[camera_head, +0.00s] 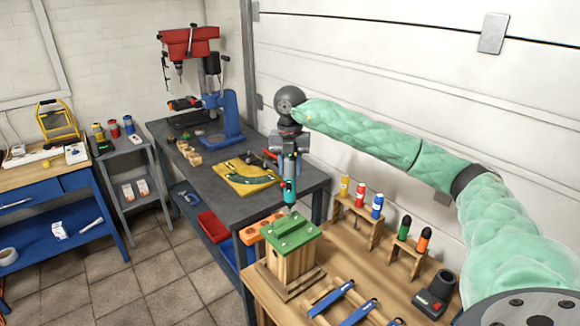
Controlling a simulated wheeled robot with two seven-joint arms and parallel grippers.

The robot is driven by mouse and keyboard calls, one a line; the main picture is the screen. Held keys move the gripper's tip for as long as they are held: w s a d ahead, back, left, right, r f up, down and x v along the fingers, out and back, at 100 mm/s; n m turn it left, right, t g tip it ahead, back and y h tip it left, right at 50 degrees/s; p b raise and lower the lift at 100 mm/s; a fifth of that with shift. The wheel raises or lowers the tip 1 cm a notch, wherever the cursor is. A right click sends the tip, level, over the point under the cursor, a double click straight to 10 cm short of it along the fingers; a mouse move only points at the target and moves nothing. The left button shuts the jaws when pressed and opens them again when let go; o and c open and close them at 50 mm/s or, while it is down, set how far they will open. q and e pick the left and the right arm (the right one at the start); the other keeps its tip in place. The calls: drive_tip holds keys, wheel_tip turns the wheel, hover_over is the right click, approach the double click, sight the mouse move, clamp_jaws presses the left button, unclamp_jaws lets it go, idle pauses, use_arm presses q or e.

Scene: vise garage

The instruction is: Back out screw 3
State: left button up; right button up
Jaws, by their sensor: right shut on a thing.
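My right gripper (289,164) is at the end of the green-padded arm and points down. It is shut on an upright teal and black tool (289,190), which looks like a powered screwdriver. The tool's lower end is over the far part of the green roof (295,238) of a small wooden house-shaped box (291,266). I cannot tell whether its tip touches the roof. Small marks on the roof may be screws, but they are too small to tell apart, and screw 3 cannot be singled out. My left gripper is not in view.
The box stands on a wooden bench. Blue-handled clamps (338,296) lie in front of it. To the right are a bottle rack (356,222), a small stand (407,258) and a black-red device (435,294). An orange block (262,230) lies left behind the box.

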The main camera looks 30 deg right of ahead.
drive_tip(key=shift+f+b, duration=0.4)
idle(0.7)
drive_tip(key=shift+s+a+f, duration=0.1)
drive_tip(key=shift+s+f, duration=0.05)
idle(0.7)
drive_tip(key=shift+b, duration=0.5)
idle(0.4)
drive_tip(key=shift+r, duration=0.3)
idle(0.4)
drive_tip(key=shift+w+r+p, duration=0.25)
drive_tip(key=shift+r+p, duration=0.25)
drive_tip(key=shift+r, duration=0.5)
drive_tip(key=shift+s+r+p, duration=0.1)
drive_tip(key=shift+r+p, duration=0.85)
drive_tip(key=shift+r, duration=1.65)
